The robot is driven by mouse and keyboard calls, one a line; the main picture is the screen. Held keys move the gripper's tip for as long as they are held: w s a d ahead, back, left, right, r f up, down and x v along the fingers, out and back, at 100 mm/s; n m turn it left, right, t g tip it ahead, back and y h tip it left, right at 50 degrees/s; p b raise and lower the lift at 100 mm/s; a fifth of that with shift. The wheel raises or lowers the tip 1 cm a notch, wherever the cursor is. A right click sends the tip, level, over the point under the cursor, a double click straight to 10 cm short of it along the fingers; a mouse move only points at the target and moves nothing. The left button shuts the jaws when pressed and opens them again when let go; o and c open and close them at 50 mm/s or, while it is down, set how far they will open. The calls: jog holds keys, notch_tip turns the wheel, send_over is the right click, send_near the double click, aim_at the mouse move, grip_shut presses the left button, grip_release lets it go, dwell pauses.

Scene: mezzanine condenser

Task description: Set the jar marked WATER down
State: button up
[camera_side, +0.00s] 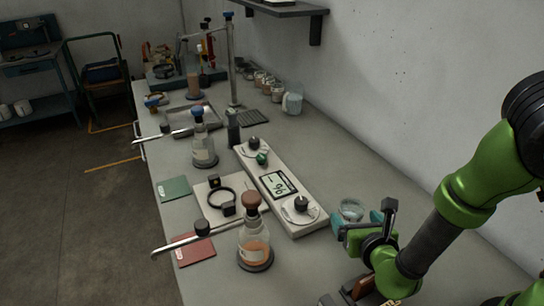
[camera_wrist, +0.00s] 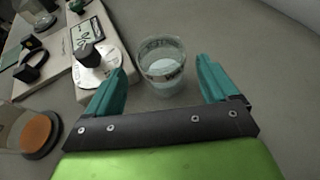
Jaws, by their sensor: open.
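A clear glass jar (camera_side: 351,208) with pale liquid stands upright on the grey bench, to the right of the white control unit. It also shows in the wrist view (camera_wrist: 163,72), between and just ahead of the teal fingers. No WATER marking can be read on it. My gripper (camera_side: 358,222) is open, its fingers to either side of the jar; in the wrist view (camera_wrist: 161,75) a gap shows between each finger and the glass. The jar's lower part is hidden by my gripper in the side view.
The white control unit (camera_side: 275,184) with knobs and a display lies left of the jar. A flask of orange liquid (camera_side: 255,242) stands in front of it, a clear flask (camera_side: 204,147) behind. Several jars (camera_side: 266,84) line the wall.

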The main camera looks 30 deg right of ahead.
aim_at(349, 205)
jog(key=shift+r+x, duration=0.1)
jog(key=shift+x, duration=1.25)
jog(key=shift+r+x, duration=0.15)
jog(key=shift+x, duration=1.2)
jog(key=shift+d, duration=0.1)
jog(key=c, duration=1.2)
jog(key=shift+r, duration=0.1)
